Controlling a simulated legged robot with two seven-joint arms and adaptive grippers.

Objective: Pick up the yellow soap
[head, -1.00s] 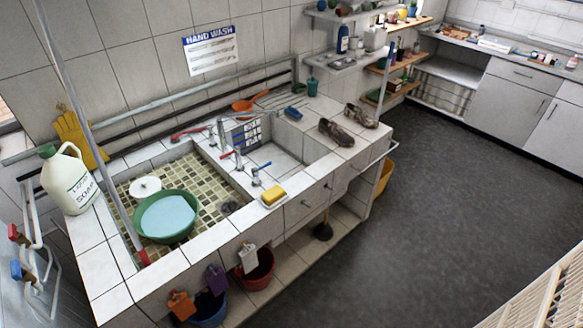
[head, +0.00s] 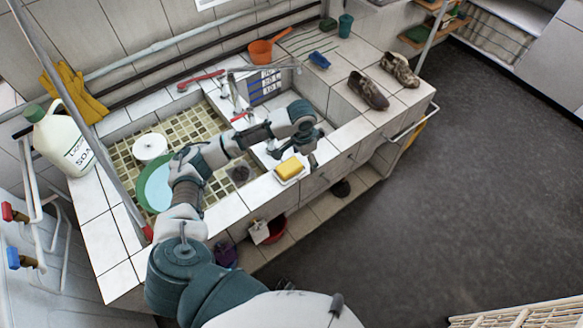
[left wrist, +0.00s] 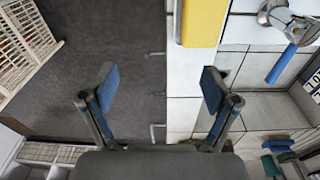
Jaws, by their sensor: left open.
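The yellow soap (head: 290,168) is a bar lying on a small white dish (head: 300,178) on the tiled front ledge of the sink. It also shows in the left wrist view as a yellow block (left wrist: 203,22) at the top edge, cut off there, beyond the right-hand finger. My left gripper (head: 296,150) is open and empty. It hangs just behind the soap in the head view, apart from it as far as I can tell. In the left wrist view its two blue-padded fingers (left wrist: 161,90) stand wide apart with only floor and counter edge between them. My right gripper is not in view.
A blue tap handle (left wrist: 282,62) stands close to the soap. A green basin (head: 155,187) sits in the left sink, partly behind my arm. Brown shoes (head: 368,90) stand on the counter to the right. Open floor (head: 430,210) lies in front of the counter.

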